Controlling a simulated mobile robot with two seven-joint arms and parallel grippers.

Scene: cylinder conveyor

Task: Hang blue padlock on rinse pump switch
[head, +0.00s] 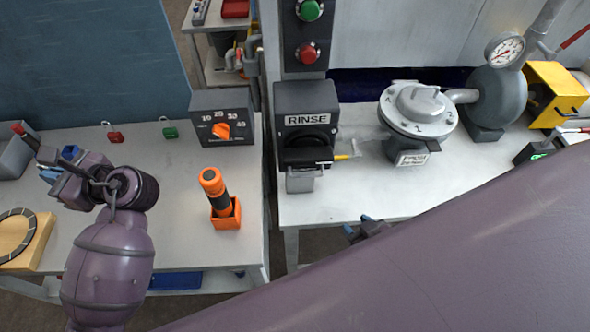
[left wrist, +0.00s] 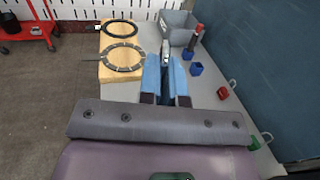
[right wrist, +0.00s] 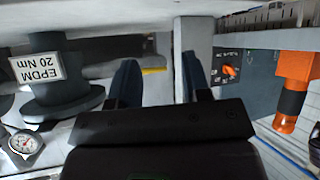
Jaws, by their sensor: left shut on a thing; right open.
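The rinse pump switch is a dark grey box labelled RINSE (head: 306,98) on the right-hand bench, with a black handle and a grey metal part at its lower front. My left gripper (head: 58,165) is over the left bench, far left of the switch. In the left wrist view its blue fingers are shut on what looks like the blue padlock (left wrist: 165,49); a grey shackle sticks out past the tips and the body is mostly hidden. My right gripper (head: 366,228) is at the right bench's front edge, partly hidden by my arm. It is open and empty in the right wrist view (right wrist: 160,80).
A red padlock (head: 114,135) and a green padlock (head: 169,131) lie by the back wall. A dial box (head: 222,117) and an orange tool in a holder (head: 224,213) stand left of the gap between benches.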

